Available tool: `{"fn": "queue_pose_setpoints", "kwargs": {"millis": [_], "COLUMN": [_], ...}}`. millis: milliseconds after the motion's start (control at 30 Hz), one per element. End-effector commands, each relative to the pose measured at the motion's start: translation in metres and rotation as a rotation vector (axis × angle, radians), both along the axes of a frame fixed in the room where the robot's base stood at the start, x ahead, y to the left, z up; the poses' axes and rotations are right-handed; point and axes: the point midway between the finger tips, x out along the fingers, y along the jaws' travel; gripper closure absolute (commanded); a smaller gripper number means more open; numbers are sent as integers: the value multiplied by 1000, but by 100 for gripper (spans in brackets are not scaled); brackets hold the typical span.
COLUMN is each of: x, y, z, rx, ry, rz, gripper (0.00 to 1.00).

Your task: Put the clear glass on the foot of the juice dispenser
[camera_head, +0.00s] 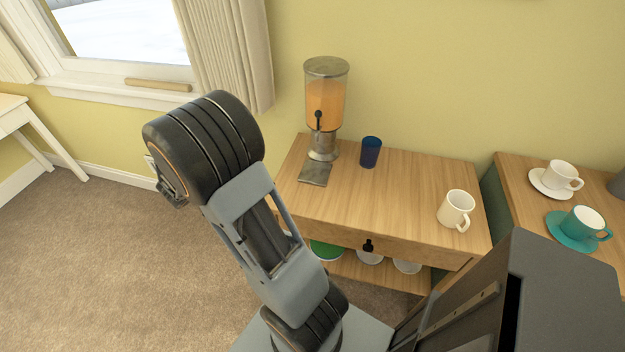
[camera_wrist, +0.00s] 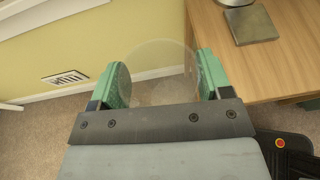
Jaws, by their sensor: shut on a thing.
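The juice dispenser (camera_head: 326,100) stands at the back left of the wooden cabinet top, with orange juice inside and a black tap on its front. Its flat grey foot (camera_head: 314,172) sticks out below the tap and looks bare; it also shows at the top right of the wrist view (camera_wrist: 250,25). In the wrist view my gripper (camera_wrist: 163,82) is shut on the clear glass (camera_wrist: 160,60), with one green finger pad at each side. The glass is see-through and faint, held off the cabinet's left edge above the floor. The head view does not show my fingers or the glass.
A blue cup (camera_head: 371,152) stands just right of the dispenser. A white mug (camera_head: 456,210) is at the cabinet's right. A second table (camera_head: 520,188) holds a white cup and a teal cup on saucers. The middle of the cabinet top (camera_head: 395,190) is clear.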

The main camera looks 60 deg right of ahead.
Motion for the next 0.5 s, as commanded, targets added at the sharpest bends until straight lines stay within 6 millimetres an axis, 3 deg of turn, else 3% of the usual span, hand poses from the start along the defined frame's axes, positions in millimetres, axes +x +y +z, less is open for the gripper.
{"fn": "queue_pose_setpoints", "kwargs": {"millis": [33, 100, 200, 367, 500], "x": [-14, -33, -56, -80, -95], "y": [-18, -36, -51, -63, -86], "z": [-17, -29, -42, -54, -55], "rx": [-1, -1, -1, -2, -1], "ry": [0, 0, -2, -5, -6], "rz": [-115, -263, -431, -593, -643], "gripper": [57, 57, 57, 57, 57]}}
